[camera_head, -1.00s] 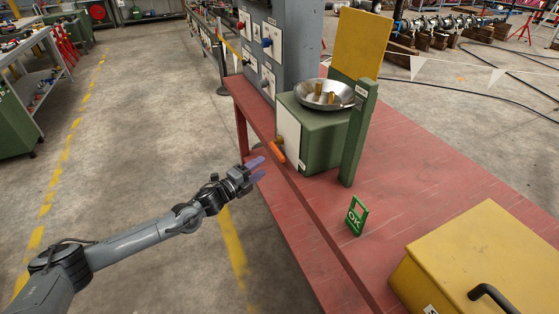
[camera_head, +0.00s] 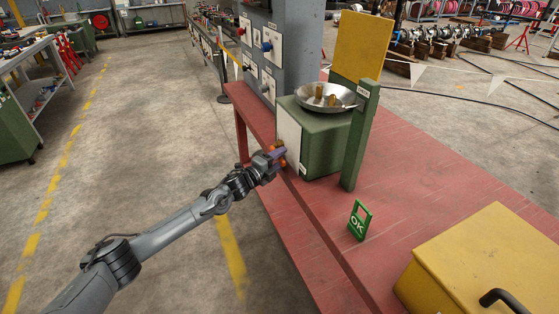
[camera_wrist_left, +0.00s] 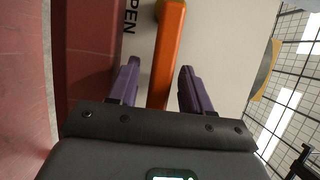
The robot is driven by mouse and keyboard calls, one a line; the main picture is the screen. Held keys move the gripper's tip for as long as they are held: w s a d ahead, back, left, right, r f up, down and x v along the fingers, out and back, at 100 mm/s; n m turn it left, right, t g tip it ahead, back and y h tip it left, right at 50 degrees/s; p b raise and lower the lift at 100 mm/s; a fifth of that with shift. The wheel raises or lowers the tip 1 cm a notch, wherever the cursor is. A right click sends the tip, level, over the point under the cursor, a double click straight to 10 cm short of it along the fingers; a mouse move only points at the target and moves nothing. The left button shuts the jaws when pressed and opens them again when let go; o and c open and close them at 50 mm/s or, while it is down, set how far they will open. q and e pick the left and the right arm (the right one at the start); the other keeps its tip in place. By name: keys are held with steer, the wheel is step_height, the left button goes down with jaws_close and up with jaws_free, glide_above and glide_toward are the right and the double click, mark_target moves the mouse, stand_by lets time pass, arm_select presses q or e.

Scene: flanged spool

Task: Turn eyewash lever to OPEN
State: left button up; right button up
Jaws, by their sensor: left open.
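The eyewash unit (camera_head: 327,146) is a green box with a pale front panel (camera_head: 289,136) and a steel bowl (camera_head: 325,97) on top. Its orange lever (camera_wrist_left: 166,55) shows large in the left wrist view, running from the top edge down between my fingers. Letters reading "PEN" (camera_wrist_left: 130,16) are on the panel left of the lever. My left gripper (camera_head: 279,158) is open at the panel, its purple fingers (camera_wrist_left: 158,88) on either side of the lever, with gaps visible. In the head view the gripper mostly hides the lever. My right gripper is not in view.
The unit stands on a red table (camera_head: 430,180). A green OK sign (camera_head: 359,221) and a yellow box (camera_head: 475,265) are to its right. A green post (camera_head: 358,140) stands beside the unit, and a grey cabinet (camera_head: 283,45) behind. The floor left of the table is open.

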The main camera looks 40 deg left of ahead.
arm_select(q)
jaws_close()
stand_by(0.3)
